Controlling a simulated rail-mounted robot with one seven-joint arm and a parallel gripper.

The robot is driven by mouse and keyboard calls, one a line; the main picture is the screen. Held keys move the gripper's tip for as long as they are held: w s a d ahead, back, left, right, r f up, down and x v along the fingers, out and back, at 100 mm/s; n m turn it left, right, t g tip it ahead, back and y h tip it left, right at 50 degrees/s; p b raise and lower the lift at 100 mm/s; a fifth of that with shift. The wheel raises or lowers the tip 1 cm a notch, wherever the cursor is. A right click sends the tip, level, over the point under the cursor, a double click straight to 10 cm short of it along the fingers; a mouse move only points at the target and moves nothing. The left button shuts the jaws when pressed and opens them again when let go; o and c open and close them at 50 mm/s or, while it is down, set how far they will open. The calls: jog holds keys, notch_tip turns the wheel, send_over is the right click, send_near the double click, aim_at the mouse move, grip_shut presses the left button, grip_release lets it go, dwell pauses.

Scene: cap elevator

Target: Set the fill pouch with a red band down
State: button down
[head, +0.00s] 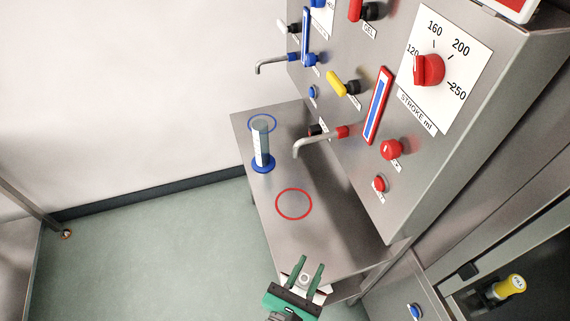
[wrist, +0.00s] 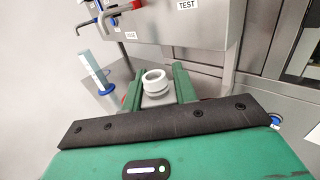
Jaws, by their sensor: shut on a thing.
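My gripper (head: 311,266) is at the near end of the steel bench (head: 318,238), its two green fingers pointing toward the machine. It is shut on the white fill pouch (head: 305,279), whose round white spout stands up between the fingers. The wrist view shows the spout (wrist: 155,82) between the fingers (wrist: 156,88). Most of the pouch body is hidden by my gripper, and its red band cannot be made out clearly. A red ring (head: 277,210) is marked on the bench, beyond my gripper and apart from the pouch; nothing stands in it.
A clear measuring cylinder with a blue base (head: 262,152) stands on the bench near a blue ring (head: 251,120). A bent steel spout (head: 308,142) reaches over the bench from the control panel (head: 345,125). The bench between the cylinder and my gripper is clear.

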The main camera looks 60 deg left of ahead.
jog(key=w+a+f+p, duration=0.1)
jog(key=w+a+f, duration=0.4)
jog(key=w+a, duration=0.4)
jog(key=a, duration=0.3)
jog(key=shift+w+a, duration=0.2)
jog(key=shift+w, duration=0.05)
jog(key=shift+f, duration=0.15)
jog(key=shift+f, duration=0.15)
jog(key=c, duration=1.1)
grip_release()
jog(key=v, duration=1.2)
jog(key=shift+r+b, duration=0.3)
